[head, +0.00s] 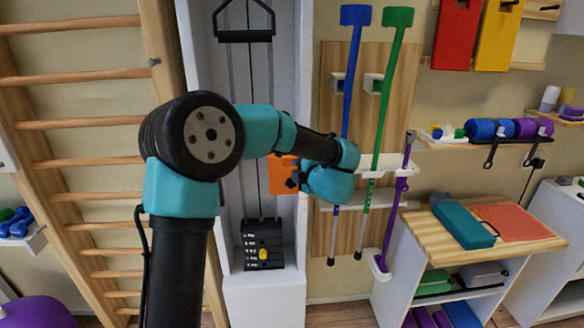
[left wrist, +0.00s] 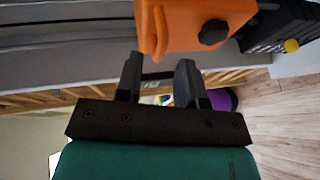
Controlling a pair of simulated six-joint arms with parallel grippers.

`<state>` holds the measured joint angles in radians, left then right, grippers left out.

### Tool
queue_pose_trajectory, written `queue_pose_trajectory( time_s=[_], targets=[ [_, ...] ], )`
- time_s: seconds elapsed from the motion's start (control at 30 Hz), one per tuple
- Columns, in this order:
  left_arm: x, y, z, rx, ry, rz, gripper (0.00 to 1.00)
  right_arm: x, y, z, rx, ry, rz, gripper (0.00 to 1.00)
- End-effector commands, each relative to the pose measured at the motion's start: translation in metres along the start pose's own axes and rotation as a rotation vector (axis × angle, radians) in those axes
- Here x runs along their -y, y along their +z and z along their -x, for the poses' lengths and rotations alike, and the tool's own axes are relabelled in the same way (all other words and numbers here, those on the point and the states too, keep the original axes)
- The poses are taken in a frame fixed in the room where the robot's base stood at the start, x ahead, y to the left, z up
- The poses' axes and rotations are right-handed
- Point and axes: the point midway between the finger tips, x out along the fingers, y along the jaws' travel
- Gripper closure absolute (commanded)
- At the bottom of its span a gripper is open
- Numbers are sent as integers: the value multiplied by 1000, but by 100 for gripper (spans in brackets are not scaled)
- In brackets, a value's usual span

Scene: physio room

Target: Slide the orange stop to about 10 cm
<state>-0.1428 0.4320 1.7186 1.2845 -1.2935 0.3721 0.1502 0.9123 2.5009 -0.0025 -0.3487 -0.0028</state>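The orange stop (head: 282,174) is on the upright white pulley column, partly covered by my left wrist in the head view. In the left wrist view the orange stop (left wrist: 180,22) fills the top middle, with a black knob (left wrist: 213,32) on its face. My left gripper (left wrist: 158,72) has its two dark fingers spread with a gap between them, just short of the stop. Nothing is held between them, and I cannot tell whether a fingertip touches the stop. In the head view the fingers are mostly hidden by the wrist. My right gripper is in neither view.
The white column (head: 265,300) has a black block (head: 250,236) with a yellow pin (head: 264,253) below the stop, and a black handle (head: 245,36) above. Wooden wall bars (head: 75,124) stand left. Blue (head: 353,60) and green (head: 388,75) crutches hang close right of my wrist.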

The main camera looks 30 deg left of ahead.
Motion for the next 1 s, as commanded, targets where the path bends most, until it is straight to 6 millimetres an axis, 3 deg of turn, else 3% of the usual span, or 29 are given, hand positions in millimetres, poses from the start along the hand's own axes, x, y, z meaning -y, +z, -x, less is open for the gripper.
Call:
queue_pose_trajectory(
  time_s=[0.1,0.3,0.67,1.0],
  targets=[
    [1,0,-20,-3,-1,0,65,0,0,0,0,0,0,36],
    [0,0,-39,-1,0,1,65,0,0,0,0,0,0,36],
    [0,0,-43,0,0,0,66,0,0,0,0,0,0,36],
    [0,0,-42,0,0,0,98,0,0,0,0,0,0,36]
  ],
)
